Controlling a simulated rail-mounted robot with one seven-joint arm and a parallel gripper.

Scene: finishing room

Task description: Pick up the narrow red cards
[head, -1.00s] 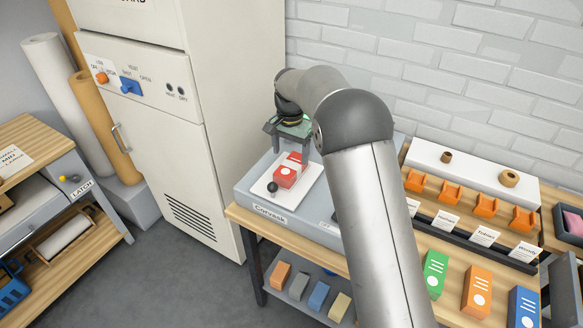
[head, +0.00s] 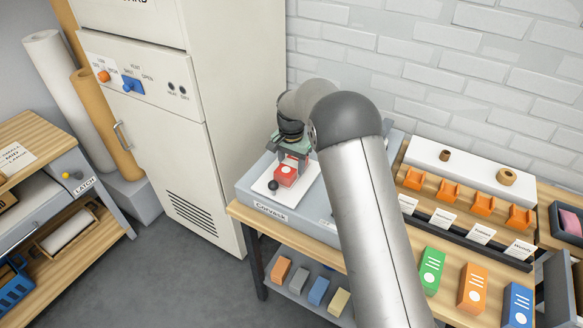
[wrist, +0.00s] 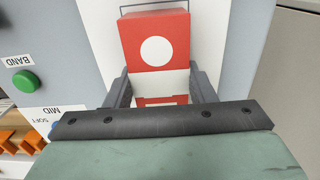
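A red block with a white round mark (head: 286,174) sits on the white plate (head: 262,188) of the grey machine, and it also shows in the wrist view (wrist: 157,45). Nearer my gripper is a narrow red-and-white part (wrist: 160,100), which I take to be part of the red cards. My gripper (head: 292,160) is low over the plate, pointing down at the back of the red block. In the wrist view the fingers (wrist: 160,85) stand either side of the narrow part, close to its edges. Whether they press on it is not clear.
A tall cream cabinet (head: 215,120) is close on the left and a brick wall behind. Orange holders (head: 483,204) and green, orange and blue packs (head: 472,288) lie right of my arm.

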